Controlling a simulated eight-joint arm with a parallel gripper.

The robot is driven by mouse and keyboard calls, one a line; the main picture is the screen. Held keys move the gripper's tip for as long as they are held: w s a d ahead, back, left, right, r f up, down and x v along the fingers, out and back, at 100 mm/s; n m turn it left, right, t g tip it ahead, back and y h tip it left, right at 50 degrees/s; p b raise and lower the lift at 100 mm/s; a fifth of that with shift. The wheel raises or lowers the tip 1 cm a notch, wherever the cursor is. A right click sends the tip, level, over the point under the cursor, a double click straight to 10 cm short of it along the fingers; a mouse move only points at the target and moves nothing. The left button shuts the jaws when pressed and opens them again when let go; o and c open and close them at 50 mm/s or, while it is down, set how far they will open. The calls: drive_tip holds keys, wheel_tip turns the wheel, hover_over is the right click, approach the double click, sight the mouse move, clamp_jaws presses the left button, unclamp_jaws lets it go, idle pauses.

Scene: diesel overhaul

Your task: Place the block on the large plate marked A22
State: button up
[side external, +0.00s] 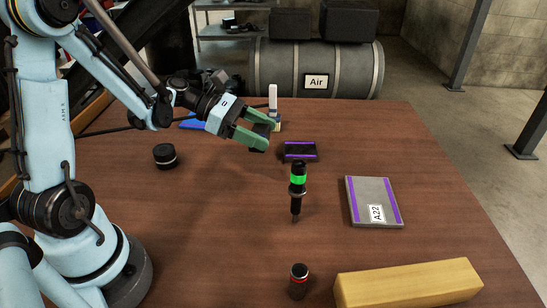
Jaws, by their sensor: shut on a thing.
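The large plate (374,197) lies flat on the table at right of centre. It is grey with two purple stripes and a white label reading A22. My gripper (261,134), with green fingers, is above the table to the upper left of the plate and well apart from it. It is shut on a small dark thing, mostly hidden between the fingers; I cannot tell whether it is the block. A long yellow wooden block (408,283) lies at the front right, clear of the plate.
A small black plate with purple stripes (300,151) lies right of my gripper. A dark red-ringed cylinder (299,281) is in front, a black puck (165,155) at left. A white-topped item (273,100) stands behind my gripper.

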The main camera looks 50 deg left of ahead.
drive_tip(key=r, duration=0.6)
drive_tip(key=shift+d+r, duration=0.2)
drive_tip(key=shift+r, duration=0.15)
drive_tip(key=w+d+m+g+h, duration=0.1)
drive_tip(key=w+d, duration=0.1)
drive_tip(key=d, duration=1.3)
drive_tip(key=w+d+m+g, duration=0.2)
drive_tip(key=w+d, duration=0.1)
drive_tip(key=d, duration=1.2)
hover_over(372, 198)
wheel_tip(372, 198, down, 12)
drive_tip(key=shift+d+f, duration=0.1)
drive_tip(key=shift+f, duration=1.95)
drive_tip(key=shift+f, duration=0.1)
drive_tip(key=o, duration=1.1)
